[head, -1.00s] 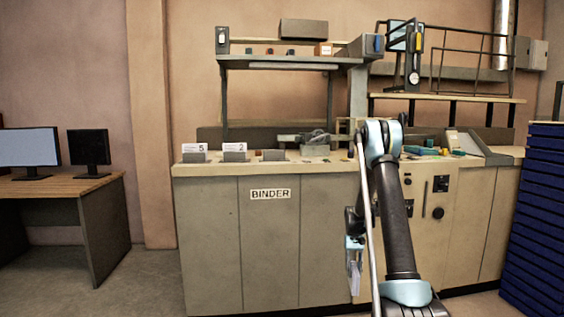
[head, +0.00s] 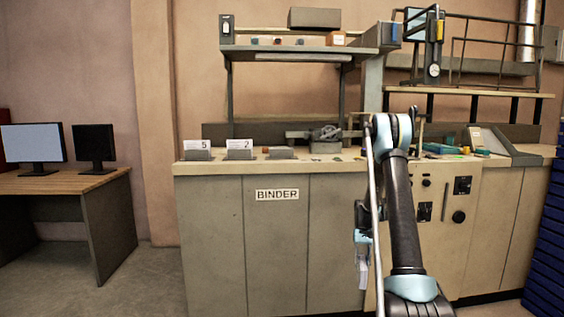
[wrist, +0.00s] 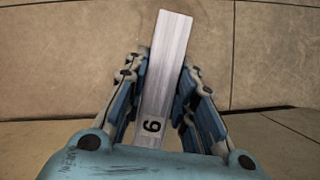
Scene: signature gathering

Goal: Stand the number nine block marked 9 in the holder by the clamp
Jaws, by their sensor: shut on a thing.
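My gripper (wrist: 160,92) is shut on a long pale grey block (wrist: 166,58) in the wrist view. A small label near its lower end carries a dark digit, seen turned, that reads as a 9 or a 6. In the head view my gripper (head: 362,238) hangs low in front of the cabinet, with the block (head: 363,272) pointing down below it. On the counter, an empty grey holder (head: 281,154) stands just left of the grey clamp (head: 325,140). Farther left are holders bearing the white blocks marked 5 (head: 198,144) and 2 (head: 239,144).
The cabinet marked BINDER (head: 277,194) stands under the counter. A shelf (head: 290,50) with small blocks hangs above it. Tools (head: 442,149) lie on the counter at right. A desk with monitors (head: 33,144) is at left, with open floor before it.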

